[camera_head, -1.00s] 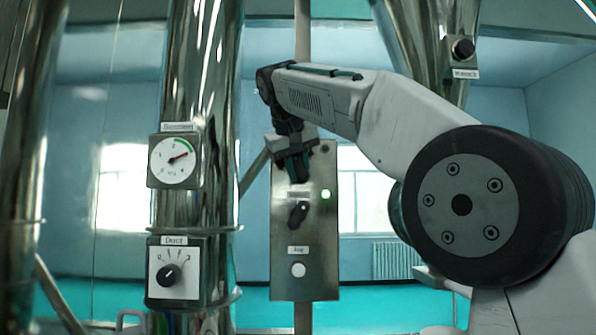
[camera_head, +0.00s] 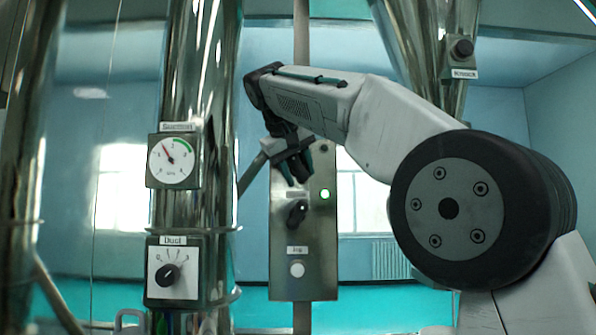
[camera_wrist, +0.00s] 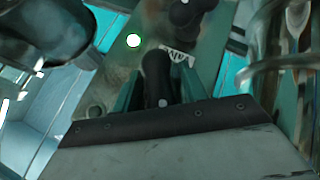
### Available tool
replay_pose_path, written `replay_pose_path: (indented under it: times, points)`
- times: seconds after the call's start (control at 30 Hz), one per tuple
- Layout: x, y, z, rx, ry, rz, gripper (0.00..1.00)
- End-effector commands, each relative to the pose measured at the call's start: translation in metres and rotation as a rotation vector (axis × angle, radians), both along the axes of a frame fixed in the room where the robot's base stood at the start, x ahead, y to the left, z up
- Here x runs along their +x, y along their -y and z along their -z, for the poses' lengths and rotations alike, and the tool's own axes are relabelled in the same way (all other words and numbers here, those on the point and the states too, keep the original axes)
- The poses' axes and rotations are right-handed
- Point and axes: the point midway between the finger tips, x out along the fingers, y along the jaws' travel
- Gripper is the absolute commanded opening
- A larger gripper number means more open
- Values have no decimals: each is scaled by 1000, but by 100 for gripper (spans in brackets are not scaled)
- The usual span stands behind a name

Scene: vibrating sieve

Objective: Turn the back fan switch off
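A metal panel (camera_head: 318,255) hangs on a post. A black rotary switch (camera_wrist: 156,75) sits between the fingers of my gripper (camera_wrist: 160,88) in the wrist view, one teal finger close on each side. My gripper (camera_head: 296,166) is at the panel's upper part in the head view, tilted, and mostly hides this switch there. The fingers appear shut on it. A second black switch (camera_head: 297,212) is lower on the panel and shows at the top of the wrist view (camera_wrist: 185,12). A lit green lamp (camera_head: 325,194) is beside the switches.
A suction gauge (camera_head: 173,161) and a Dust dial (camera_head: 172,273) are on the steel duct to the left. A white button (camera_head: 297,269) is low on the panel. A black knob (camera_head: 461,48) is on the hopper at the upper right.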

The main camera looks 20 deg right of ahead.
Motion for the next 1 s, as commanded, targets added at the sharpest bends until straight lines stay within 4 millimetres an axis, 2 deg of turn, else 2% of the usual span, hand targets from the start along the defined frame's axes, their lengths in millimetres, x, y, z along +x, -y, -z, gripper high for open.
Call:
replay_pose_path:
  times: [0.27, 0.7, 1.0]
  points:
    - [-1, -2, -2, 1, 1, -1, 42]
    - [-32, -32, -49, 1, 2, -1, 42]
    - [-38, -37, -57, 1, -1, 0, 42]
